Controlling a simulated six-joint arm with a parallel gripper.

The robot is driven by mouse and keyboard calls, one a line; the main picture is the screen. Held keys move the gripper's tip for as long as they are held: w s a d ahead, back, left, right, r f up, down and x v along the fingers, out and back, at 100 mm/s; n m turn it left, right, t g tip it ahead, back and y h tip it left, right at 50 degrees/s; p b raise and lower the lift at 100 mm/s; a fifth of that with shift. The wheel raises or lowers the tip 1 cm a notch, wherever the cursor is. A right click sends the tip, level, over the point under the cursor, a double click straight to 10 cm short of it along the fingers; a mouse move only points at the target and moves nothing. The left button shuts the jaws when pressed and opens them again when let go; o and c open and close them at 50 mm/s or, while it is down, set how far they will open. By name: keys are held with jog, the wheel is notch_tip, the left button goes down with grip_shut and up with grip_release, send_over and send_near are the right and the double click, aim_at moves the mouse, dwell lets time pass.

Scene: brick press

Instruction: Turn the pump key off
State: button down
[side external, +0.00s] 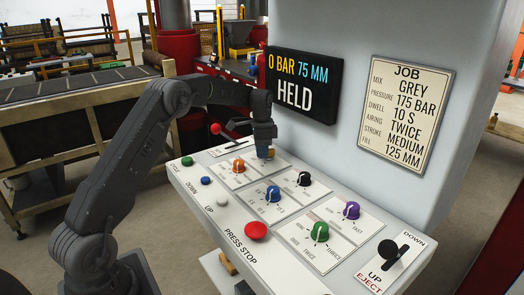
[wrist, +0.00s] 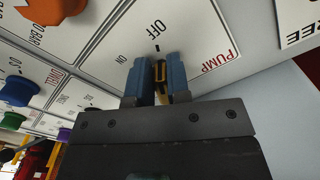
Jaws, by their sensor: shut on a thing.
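The pump key (wrist: 160,75), yellow and black, stands on the panel plate marked PUMP, with the words OFF and ON beside it. My gripper (wrist: 160,80) has its blue fingertips on either side of the key and is shut on it. The visible part of the key appears to line up with the small black tick under OFF. Its lower part is hidden by my gripper. In the side view my gripper (side external: 265,152) points down at the far end of the sloped panel, and the key itself cannot be made out there.
The control panel (side external: 190,178) carries an orange knob (side external: 238,166), a blue knob (side external: 272,194), a black knob (side external: 304,179), green and purple knobs, push buttons and an eject lever (side external: 388,250). The display (side external: 303,84) reads 0 BAR, 75 MM, HELD.

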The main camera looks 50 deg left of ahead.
jog(key=c, duration=1.1)
grip_release()
notch_tip(320, 180, up, 14)
jog(key=shift+f, duration=0.1)
